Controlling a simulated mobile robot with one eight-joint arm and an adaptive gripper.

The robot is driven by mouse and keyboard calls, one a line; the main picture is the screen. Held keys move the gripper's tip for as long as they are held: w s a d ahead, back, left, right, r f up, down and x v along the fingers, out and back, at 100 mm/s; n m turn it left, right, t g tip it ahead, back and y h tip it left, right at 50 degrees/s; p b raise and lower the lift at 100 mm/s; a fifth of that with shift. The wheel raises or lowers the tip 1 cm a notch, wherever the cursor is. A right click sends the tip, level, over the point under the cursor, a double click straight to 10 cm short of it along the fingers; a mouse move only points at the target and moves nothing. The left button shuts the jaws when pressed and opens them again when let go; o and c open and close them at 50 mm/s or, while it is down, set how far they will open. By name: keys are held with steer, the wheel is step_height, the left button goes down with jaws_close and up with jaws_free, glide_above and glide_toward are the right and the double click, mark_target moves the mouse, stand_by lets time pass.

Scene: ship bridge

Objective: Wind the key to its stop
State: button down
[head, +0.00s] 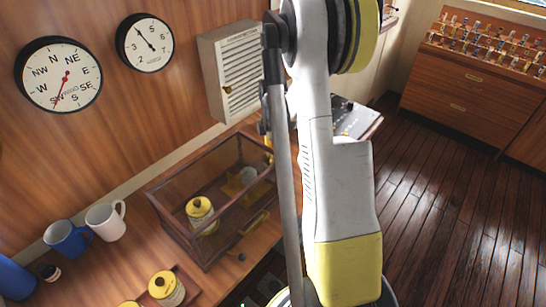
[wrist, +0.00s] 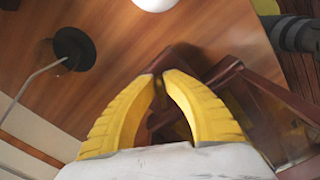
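My gripper (wrist: 160,76) shows in the wrist view as two yellow fingers curving toward each other. Their tips are close together with a narrow dark gap. A dark red-brown wooden frame piece (wrist: 222,72) lies just beyond and right of the tips. I cannot tell whether anything is held between them. I cannot make out a key in either view. In the head view my arm covers the middle and the gripper is not seen. A glass-sided wooden case (head: 180,242) stands on the counter, with a yellow-lidded jar (head: 201,213) inside.
A compass dial (head: 60,75) and a smaller dial (head: 145,43) hang on the wood wall beside a louvred box (head: 232,72). Blue (head: 67,239) and white (head: 106,221) mugs and another yellow-lidded jar (head: 166,288) stand on the counter. Open floor (head: 450,200) lies at right.

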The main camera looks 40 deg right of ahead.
steer(key=shift+a+m, duration=0.1)
steer(key=shift+m, duration=0.3)
steer(key=m, duration=0.2)
steer(key=m+b, duration=0.1)
steer(key=m, duration=0.2)
steer(key=shift+s+a+m+b, duration=0.25)
steer(key=shift+m+b, duration=0.05)
steer(key=shift+b, duration=0.05)
steer(key=m, duration=0.4)
steer(key=m+b, duration=0.1)
steer(key=m, duration=0.1)
steer(key=shift+a, duration=0.3)
steer(key=c, duration=1.4)
jaws_free()
